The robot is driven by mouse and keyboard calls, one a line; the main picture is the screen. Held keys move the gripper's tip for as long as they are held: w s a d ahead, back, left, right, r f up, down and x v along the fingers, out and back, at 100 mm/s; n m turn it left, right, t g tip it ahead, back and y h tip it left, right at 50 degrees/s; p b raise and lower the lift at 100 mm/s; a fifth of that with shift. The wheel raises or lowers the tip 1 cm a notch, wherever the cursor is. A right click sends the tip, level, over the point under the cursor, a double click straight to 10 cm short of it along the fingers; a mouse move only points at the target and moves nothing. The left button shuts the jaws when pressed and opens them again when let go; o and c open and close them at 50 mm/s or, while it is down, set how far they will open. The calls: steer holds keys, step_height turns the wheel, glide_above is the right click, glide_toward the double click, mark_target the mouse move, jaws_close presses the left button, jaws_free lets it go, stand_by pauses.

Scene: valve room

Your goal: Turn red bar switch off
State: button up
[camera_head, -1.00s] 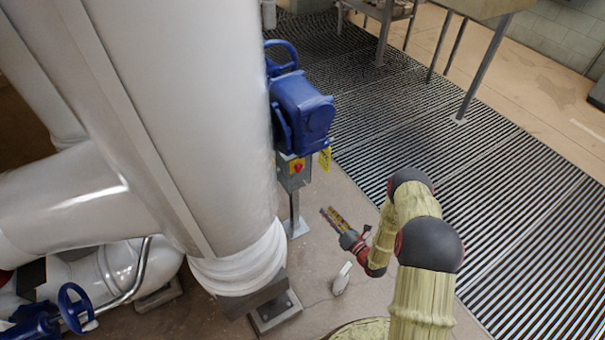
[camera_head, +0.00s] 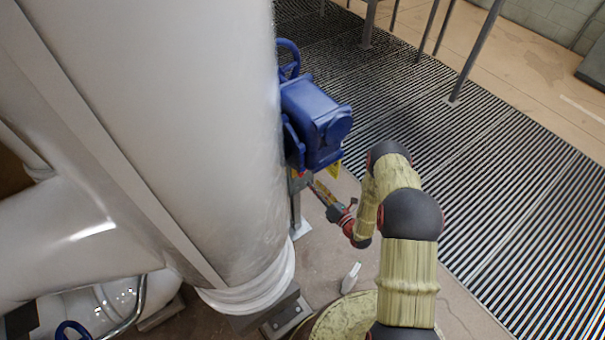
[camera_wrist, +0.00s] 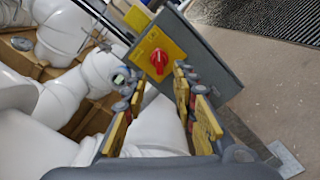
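The red bar switch (camera_wrist: 159,61) sits on a yellow plate on the face of a grey switch box (camera_wrist: 196,62) in the wrist view. Its bar looks roughly upright in that picture. My gripper (camera_wrist: 152,92) is open, its yellow-padded fingers spread to either side below the switch, with nothing between them. I cannot tell whether a fingertip touches the box. In the head view my gripper (camera_head: 318,188) is close to the box (camera_head: 297,185), under the blue valve actuator, and the switch itself is hidden there.
A blue valve actuator (camera_head: 318,122) hangs just above the box. A large white pipe (camera_head: 165,130) stands close on the left. A small white object (camera_head: 351,277) is on the floor near my arm. Floor grating (camera_head: 480,180) lies open on the right.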

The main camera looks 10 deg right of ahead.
mark_target(302, 172)
steer(key=b+x, duration=0.1)
steer(key=x, duration=0.5)
steer(key=shift+w+a, duration=0.2)
steer(key=shift+c, duration=0.9)
jaws_close()
